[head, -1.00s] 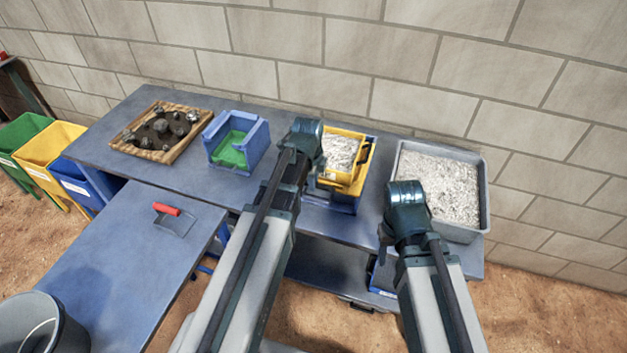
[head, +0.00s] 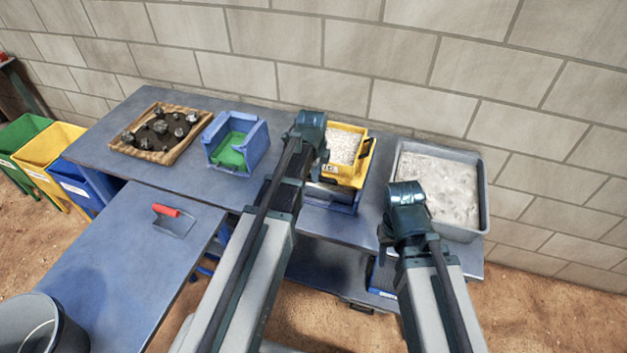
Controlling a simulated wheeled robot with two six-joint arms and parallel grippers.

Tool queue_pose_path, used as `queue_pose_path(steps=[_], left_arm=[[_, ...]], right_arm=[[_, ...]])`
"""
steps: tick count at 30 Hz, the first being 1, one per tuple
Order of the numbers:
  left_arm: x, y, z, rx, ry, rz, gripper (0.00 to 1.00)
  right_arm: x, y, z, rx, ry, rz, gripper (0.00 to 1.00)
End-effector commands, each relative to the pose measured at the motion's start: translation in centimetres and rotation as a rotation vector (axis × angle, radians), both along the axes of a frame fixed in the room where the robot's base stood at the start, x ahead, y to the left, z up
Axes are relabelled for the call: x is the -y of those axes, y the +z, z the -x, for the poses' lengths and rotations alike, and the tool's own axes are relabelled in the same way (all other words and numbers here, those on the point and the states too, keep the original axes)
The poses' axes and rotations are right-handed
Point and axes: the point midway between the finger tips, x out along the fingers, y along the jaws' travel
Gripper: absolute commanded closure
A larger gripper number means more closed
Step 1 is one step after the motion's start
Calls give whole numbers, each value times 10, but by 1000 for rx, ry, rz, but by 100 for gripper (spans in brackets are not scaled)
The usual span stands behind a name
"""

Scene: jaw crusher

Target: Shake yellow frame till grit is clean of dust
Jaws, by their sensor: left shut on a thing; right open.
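The yellow frame (head: 347,180) holds pale grit (head: 341,147) and sits over a blue tray (head: 346,207) at the middle of the bench. My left gripper (head: 322,160) is shut on the yellow frame at its left side; its wrist hides most of the fingers. A gap shows between the frame's front and the blue tray. My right gripper (head: 384,236) is open and empty in front of the grey tray, its fingers mostly hidden by its wrist.
The grey tray (head: 485,190) at right holds pale, fairly smooth material. A blue box with a green inside (head: 262,145) and a wooden tray (head: 176,155) of dark rocks stand left. A red-handled scoop (head: 172,212) lies on the lower, mostly clear table. A bucket (head: 62,330) is front left.

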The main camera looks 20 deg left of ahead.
Motion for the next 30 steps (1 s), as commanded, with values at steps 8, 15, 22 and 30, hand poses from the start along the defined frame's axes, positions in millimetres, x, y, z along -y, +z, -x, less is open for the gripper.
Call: queue_pose_path(steps=[8, 15, 22, 30], left_arm=[[0, 0, -22, 1, 0, -1, 100], [1, 0, -21, 1, 0, -1, 56], [1, 0, -21, 1, 0, 0, 48], [1, 5, -21, 1, 0, 0, 48]], right_arm=[[0, 0, 0, 0, 0, 0, 50], [0, 0, 0, 0, 0, 0, 50], [0, 0, 0, 0, 0, 0, 50], [0, 5, 0, 0, 0, 0, 50]])
